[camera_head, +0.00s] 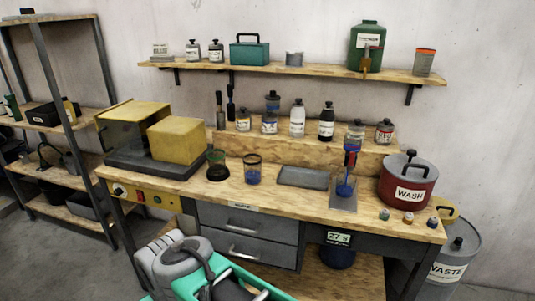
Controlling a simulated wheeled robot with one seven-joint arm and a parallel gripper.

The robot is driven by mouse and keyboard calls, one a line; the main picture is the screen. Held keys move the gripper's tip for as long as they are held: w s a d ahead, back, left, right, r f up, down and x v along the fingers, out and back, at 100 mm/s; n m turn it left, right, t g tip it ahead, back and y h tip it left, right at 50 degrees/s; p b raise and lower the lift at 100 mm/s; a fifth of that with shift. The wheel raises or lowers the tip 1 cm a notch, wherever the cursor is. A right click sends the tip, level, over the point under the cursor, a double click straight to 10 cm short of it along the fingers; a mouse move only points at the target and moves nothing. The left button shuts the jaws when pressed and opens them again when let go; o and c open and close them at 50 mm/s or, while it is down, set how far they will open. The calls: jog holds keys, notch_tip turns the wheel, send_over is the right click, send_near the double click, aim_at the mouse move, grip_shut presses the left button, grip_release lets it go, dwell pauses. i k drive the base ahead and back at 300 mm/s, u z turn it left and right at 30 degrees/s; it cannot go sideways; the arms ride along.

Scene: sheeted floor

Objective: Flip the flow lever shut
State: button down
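A small stand (344,201) with a grey base holds an upright piece with a red part (350,160) and blue below it, at the right of the bench. The red part may be the flow lever; it is too small to tell its position. A blue-filled vessel (345,188) is at the foot of the stand. A green canister (367,44) on the wall shelf has a brown tap-like piece (366,62) at its front, whose setting I cannot make out. My green and grey body parts show at the bottom, but I cannot make out gripper fingers.
The wooden bench (262,202) carries a yellow machine (178,138), two glass beakers, a grey tray (303,177), several bottles, and a red WASH pot (409,181). A "27 s" sign (338,239) hangs below the bench edge. A WASTE drum (454,258) stands right; shelving stands left.

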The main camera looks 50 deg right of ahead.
aim_at(352, 156)
jog(key=z, duration=1.15)
jog(key=k, duration=0.1)
jog(key=z, duration=1)
